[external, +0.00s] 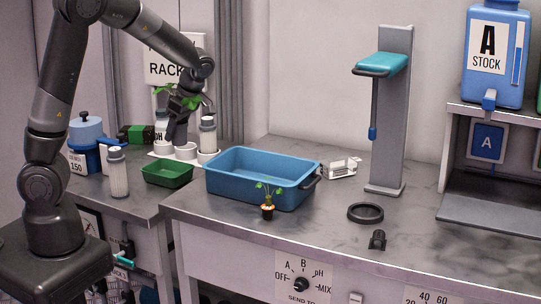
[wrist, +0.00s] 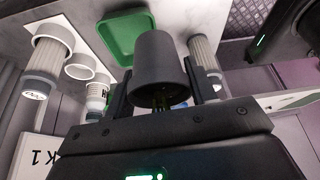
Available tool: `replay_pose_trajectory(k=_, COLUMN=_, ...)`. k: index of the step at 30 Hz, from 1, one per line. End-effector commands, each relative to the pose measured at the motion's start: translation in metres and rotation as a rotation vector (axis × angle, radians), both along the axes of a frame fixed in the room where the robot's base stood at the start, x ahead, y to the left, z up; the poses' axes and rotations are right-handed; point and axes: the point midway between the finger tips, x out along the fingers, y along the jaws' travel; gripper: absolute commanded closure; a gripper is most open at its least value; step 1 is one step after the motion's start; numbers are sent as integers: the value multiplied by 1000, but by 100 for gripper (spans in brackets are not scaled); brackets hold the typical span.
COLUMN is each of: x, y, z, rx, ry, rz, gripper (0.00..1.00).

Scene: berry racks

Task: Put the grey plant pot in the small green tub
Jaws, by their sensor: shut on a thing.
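The grey plant pot (wrist: 160,62) is between the two fingers of my gripper (wrist: 156,84) in the wrist view, and the gripper is shut on it. In the external view my gripper (external: 180,112) is above the white rack at the back left; the dark pot is hard to tell from the fingers there. Green leaves show around the gripper. The small green tub (external: 167,175) stands on the left bench, in front of the rack and below the gripper. It also shows in the wrist view (wrist: 124,42), beyond the pot, and its visible inside is empty.
A blue container (external: 84,130) is at the left. The right bench has clear room.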

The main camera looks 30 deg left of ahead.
Motion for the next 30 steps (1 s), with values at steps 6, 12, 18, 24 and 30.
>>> replay_pose_trajectory(k=6, x=0, y=0, z=-36, rx=3, ry=3, rz=-1, gripper=73)
replay_pose_trajectory(k=12, x=10, y=20, z=-55, rx=2, ry=2, rz=4, gripper=73)
replay_pose_trajectory(k=18, x=33, y=62, z=-83, rx=3, ry=2, rz=5, gripper=73)
replay_pose_trajectory(k=24, x=51, y=92, z=-104, rx=2, ry=2, rz=1, gripper=73)
replay_pose_trajectory(k=30, x=57, y=102, z=-112, rx=0, ry=1, rz=-2, gripper=73)
